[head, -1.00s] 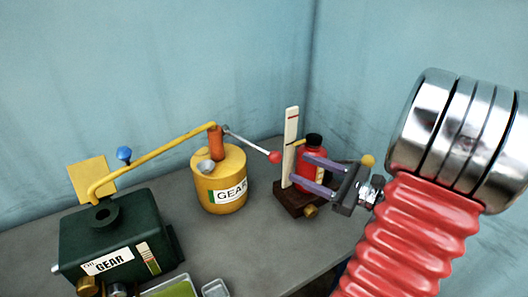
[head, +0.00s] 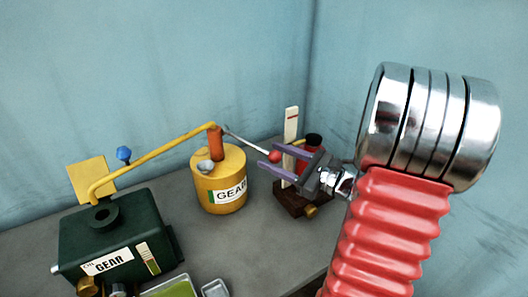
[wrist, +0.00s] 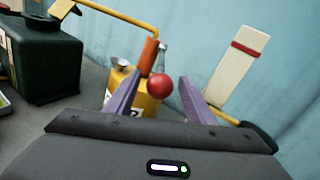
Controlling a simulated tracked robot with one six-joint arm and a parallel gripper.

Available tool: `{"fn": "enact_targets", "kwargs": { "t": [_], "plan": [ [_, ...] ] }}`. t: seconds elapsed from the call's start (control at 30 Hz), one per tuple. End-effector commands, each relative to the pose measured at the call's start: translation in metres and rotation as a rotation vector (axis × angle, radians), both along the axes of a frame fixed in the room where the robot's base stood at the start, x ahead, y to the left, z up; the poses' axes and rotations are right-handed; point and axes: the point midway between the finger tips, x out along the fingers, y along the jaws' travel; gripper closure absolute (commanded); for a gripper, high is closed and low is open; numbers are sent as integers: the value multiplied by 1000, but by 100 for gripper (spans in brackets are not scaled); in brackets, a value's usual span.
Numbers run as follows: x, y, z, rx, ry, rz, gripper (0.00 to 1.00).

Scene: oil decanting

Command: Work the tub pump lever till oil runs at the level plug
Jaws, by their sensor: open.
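The yellow tub (head: 222,187) labelled GEAR stands on the bench with an orange pump column (head: 215,143) on top. Its grey lever (head: 243,141) slopes down to the right and ends in a red knob (head: 275,156). A yellow pipe (head: 152,158) runs from the pump to the dark green gearbox (head: 112,240). My gripper (head: 268,160) is open, its purple fingers around or very near the knob. The level plug cannot be made out for certain; no running oil is visible.
A tray with green liquid (head: 172,288) and a small metal dish (head: 215,288) lie at the front.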

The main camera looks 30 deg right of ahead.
Motion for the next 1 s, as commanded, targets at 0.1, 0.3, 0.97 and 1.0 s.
{"fn": "enact_targets", "kwargs": {
  "t": [0.1,0.3,0.97,1.0],
  "plan": [
    [14,7,0,1,1,3,51],
    [32,14,-1,-1,2,3,51],
    [39,16,0,0,0,1,67],
    [39,16,0,0,0,1,69]
  ]
}}
